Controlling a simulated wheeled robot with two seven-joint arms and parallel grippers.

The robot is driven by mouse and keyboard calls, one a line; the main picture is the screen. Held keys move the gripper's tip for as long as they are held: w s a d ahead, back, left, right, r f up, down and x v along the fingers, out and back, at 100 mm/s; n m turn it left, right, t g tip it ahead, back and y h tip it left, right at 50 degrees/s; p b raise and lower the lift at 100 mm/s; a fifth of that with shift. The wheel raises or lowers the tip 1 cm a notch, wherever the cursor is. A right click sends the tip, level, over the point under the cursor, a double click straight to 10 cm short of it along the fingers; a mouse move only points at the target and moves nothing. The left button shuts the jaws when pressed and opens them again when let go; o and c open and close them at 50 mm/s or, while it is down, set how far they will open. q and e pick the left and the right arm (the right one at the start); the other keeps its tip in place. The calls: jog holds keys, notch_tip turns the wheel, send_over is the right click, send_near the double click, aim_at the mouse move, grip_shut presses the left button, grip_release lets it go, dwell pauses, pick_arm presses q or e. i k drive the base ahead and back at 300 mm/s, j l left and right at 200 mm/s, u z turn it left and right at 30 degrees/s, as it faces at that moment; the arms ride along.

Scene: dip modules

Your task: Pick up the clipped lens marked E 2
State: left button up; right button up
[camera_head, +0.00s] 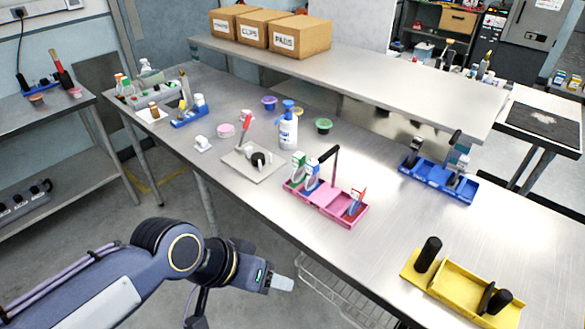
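A pink tray (325,208) stands near the front edge of the metal table, with several upright clipped pieces in it. A green-edged piece (297,168) and a blue-edged piece (312,176) stand at its left end. A red-and-blue piece (356,203) stands at its right end. Their markings are too small to read, so I cannot tell which is E 2. My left gripper (283,284) is in front of the table edge, apart from the tray. Its fingers look like one pale block, so I cannot tell whether they are open. My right gripper is not in view.
A blue tray (440,182) stands right of the pink one, and a yellow tray (462,286) stands at the near right. A white pump bottle (288,130) and a flat plate (253,163) with small items are behind and left. A raised shelf (400,80) runs along the back.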

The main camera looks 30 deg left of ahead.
aim_at(312, 166)
jog(key=u, duration=0.85)
jog(key=i+j, duration=0.15)
jog(key=j, duration=0.2)
jog(key=i+j, duration=0.1)
jog(key=j, duration=0.25)
jog(key=i+j+z, duration=0.1)
jog(key=j, duration=0.25)
jog(key=i+j, duration=0.2)
jog(key=j, duration=0.2)
jog(key=i+j, duration=0.1)
jog(key=j, duration=0.25)
jog(key=i+l+z, duration=0.1)
jog(key=i, duration=0.2)
